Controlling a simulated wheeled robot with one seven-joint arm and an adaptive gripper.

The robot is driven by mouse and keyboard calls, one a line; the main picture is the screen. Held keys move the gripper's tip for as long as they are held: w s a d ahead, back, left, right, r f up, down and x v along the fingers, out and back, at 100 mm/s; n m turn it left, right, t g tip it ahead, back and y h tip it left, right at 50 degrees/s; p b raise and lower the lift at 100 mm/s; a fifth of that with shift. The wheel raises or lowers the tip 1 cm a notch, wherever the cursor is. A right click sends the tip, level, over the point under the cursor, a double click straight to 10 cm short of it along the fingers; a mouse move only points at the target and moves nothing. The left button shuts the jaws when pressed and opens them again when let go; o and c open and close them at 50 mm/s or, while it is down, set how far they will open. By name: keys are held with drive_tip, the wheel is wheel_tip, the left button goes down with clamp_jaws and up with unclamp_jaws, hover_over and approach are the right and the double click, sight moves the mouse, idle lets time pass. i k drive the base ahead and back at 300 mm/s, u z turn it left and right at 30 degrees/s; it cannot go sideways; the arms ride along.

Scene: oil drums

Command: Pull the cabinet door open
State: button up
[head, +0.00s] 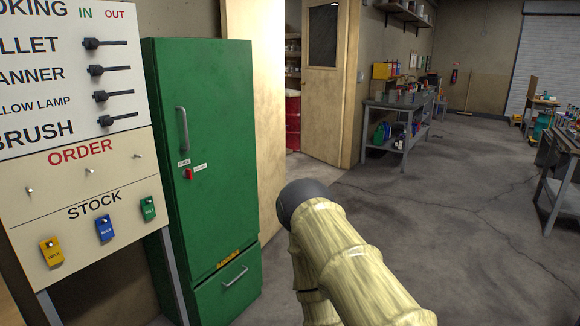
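A tall green cabinet (226,130) stands left of centre in the head view. Its upper door looks shut, with a grey vertical bar handle (183,130) on the door's left side. A small red piece (188,174) and white labels sit below the handle. A drawer (228,290) with a slanted grey handle is under the door, below a yellow label. My arm rises from the bottom centre, to the right of the cabinet and apart from the handle. My gripper does not show.
A white board (75,160) with switches, hooks and colored tags stands left of the cabinet. Behind is a wooden door (326,85) beside an opening with a red drum (293,122). A workbench (400,115) stands farther back. The concrete floor at right is largely clear.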

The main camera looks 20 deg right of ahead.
sight(205, 86)
drive_tip(key=z, duration=0.1)
drive_tip(key=i, duration=0.85)
drive_tip(key=u, duration=0.6)
